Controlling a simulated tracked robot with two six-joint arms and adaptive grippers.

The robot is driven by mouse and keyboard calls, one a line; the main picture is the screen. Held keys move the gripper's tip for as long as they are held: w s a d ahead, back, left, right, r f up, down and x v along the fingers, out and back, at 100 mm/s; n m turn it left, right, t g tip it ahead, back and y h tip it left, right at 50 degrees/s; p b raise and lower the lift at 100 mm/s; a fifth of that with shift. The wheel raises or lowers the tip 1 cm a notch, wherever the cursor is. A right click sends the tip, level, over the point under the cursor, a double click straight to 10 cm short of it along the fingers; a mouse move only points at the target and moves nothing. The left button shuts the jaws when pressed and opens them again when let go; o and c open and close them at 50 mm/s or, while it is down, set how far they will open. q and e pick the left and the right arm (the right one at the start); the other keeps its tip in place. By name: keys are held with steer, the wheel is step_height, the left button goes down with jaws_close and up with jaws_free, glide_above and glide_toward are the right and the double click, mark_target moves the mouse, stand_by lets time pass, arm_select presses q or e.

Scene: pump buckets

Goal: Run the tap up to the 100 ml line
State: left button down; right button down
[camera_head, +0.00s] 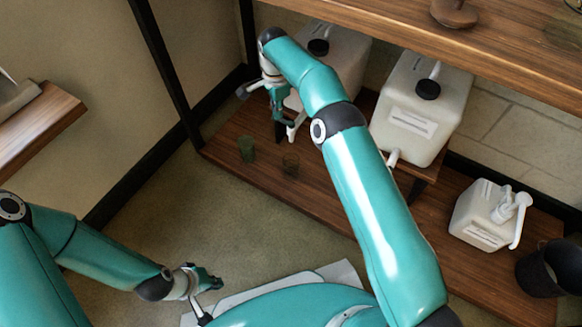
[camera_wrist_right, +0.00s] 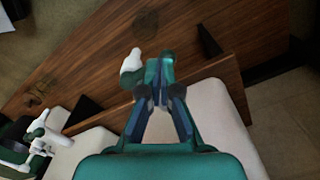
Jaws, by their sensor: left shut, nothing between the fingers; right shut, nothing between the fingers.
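My right gripper (camera_head: 279,134) points down at the front of the left white container (camera_head: 334,62), shut and empty. In the right wrist view its fingertips (camera_wrist_right: 165,62) are close beside a white tap (camera_wrist_right: 132,66); I cannot tell whether they touch. That tap (camera_head: 296,125) shows in the head view. A green cup (camera_head: 246,149) and a dark see-through cup (camera_head: 290,165) stand on the lower wooden shelf. Any measuring line and water level are too small to read. My left gripper (camera_head: 212,283) is shut and empty, low above the floor.
A second white container (camera_head: 422,105) with a black cap and tap stands on a raised board. A white pump jug (camera_head: 484,215) and a dark bucket (camera_head: 540,268) stand at the right. The upper shelf (camera_head: 500,60) overhangs the containers. Open floor (camera_head: 240,215) lies in front.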

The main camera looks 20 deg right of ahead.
steer(key=shift+f, duration=0.25)
steer(key=shift+s+f, duration=0.1)
steer(key=shift+f, duration=0.4)
stand_by(0.3)
stand_by(3.1)
stand_by(0.5)
step_height(320, 180, up, 5)
steer(key=p, duration=0.6)
